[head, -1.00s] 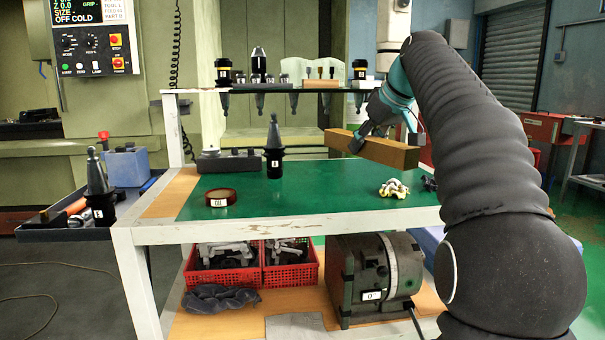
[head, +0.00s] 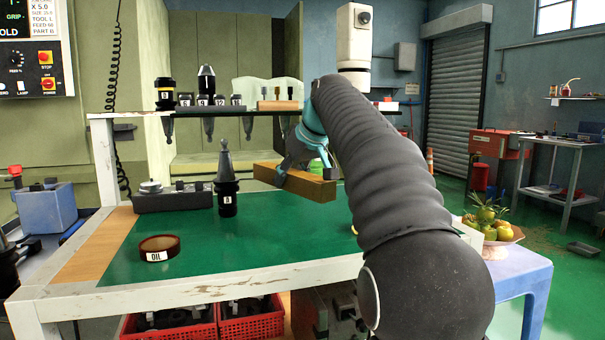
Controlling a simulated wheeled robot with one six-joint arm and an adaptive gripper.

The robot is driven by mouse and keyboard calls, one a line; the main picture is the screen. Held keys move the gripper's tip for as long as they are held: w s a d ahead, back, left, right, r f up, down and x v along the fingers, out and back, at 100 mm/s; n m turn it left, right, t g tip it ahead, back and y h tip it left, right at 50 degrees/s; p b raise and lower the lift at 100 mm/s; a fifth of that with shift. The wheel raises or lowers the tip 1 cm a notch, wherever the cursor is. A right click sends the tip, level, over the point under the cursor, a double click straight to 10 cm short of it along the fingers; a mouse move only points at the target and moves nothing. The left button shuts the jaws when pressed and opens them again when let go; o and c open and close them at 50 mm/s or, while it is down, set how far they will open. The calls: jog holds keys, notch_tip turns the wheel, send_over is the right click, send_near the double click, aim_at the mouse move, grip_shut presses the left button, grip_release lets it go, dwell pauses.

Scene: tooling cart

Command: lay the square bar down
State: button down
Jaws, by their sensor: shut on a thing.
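The square bar (head: 310,188) is a long brown block with square ends. It is held roughly level, running left to right, at the back of the green-topped cart (head: 250,245). My gripper (head: 281,177) is shut on it near its middle, with a dark fingertip on its front face. The bar appears to be above the green mat, but I cannot tell the gap exactly. The far finger is hidden behind the bar, and my arm covers the right part of the cart.
A black tool holder (head: 227,190) stands upright left of the bar, beside a dark fixture (head: 172,198). An upper shelf (head: 130,114) carries several tool holders. The middle of the mat is clear. A fruit bowl (head: 497,233) stands on a stool at right.

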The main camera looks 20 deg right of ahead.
send_over(261, 216)
jog(key=s, duration=0.2)
jog(key=f, duration=0.1)
jog(key=d+f, duration=0.1)
jog(key=f, duration=0.1)
jog(key=shift+f, duration=0.15)
jog(key=shift+f+b, duration=0.7)
jog(key=shift+f, duration=1.3)
jog(key=shift+f, duration=0.1)
jog(key=c, duration=1)
grip_release()
jog(key=shift+f, duration=0.2)
jog(key=o, duration=0.4)
jog(key=shift+r, duration=0.15)
